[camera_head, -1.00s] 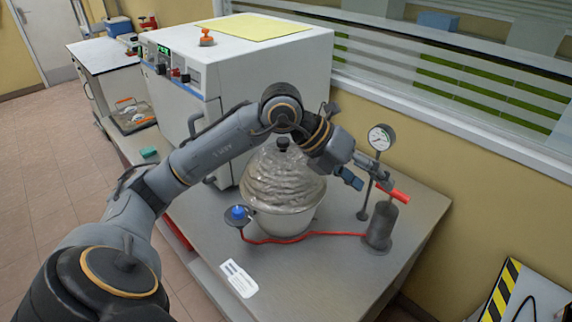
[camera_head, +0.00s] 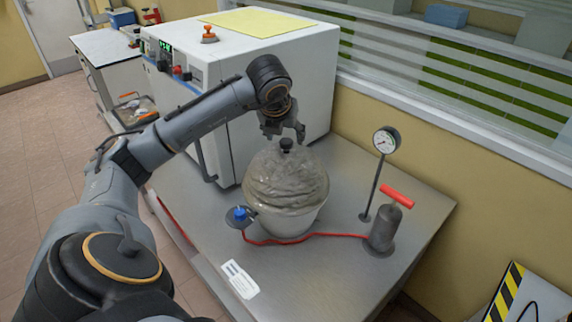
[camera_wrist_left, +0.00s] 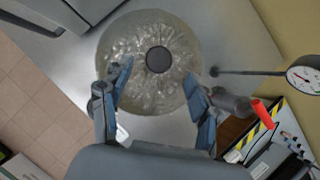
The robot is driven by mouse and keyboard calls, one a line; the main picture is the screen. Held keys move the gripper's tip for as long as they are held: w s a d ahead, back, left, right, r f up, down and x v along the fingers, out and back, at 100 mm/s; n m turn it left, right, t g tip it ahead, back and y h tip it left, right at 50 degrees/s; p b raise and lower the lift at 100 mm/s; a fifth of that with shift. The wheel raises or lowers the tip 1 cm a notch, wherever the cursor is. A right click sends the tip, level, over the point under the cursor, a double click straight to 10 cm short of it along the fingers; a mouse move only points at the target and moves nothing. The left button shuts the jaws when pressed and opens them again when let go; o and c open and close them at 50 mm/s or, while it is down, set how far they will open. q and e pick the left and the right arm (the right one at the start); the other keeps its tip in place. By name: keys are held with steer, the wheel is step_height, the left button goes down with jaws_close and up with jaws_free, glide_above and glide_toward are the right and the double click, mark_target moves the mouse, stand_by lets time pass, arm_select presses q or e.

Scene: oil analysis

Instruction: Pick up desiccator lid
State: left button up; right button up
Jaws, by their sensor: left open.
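The desiccator stands on the metal table beside the white oven. Its glassy domed lid (camera_head: 284,181) sits on the pale bowl (camera_head: 285,220) and has a dark round knob (camera_head: 286,144) on top. My left gripper (camera_head: 286,137) is open just above the knob, pointing down. In the left wrist view the lid (camera_wrist_left: 150,88) lies below my left gripper (camera_wrist_left: 158,92), and the knob (camera_wrist_left: 158,59) shows a little beyond the fingertips, between their lines. The gripper looks apart from the knob. My right gripper is not in view.
A blue valve (camera_head: 239,213) joins the desiccator to a red hose leading to the hand pump (camera_head: 384,229) with a red handle. A pressure gauge (camera_head: 386,140) stands behind it. The white oven (camera_head: 222,75) stands close behind. The table's front right (camera_head: 340,280) is clear.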

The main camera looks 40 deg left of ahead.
mark_target(286, 141)
arm_select(q)
steer(key=shift+w+a+f+p, duration=0.2)
steer(key=shift+w+f+p, duration=0.05)
steer(key=shift+f+p, duration=0.25)
steer(key=p+x, duration=0.2)
steer(key=x, duration=0.1)
steer(key=shift+w+a+f, duration=0.1)
steer(key=shift+w+a, duration=0.05)
steer(key=shift+a, duration=0.05)
steer(key=shift+w+a+f, duration=0.1)
steer(key=shift+w+f, duration=0.1)
steer(key=shift+f, duration=0.25)
steer(key=shift+r, duration=0.1)
jaws_close()
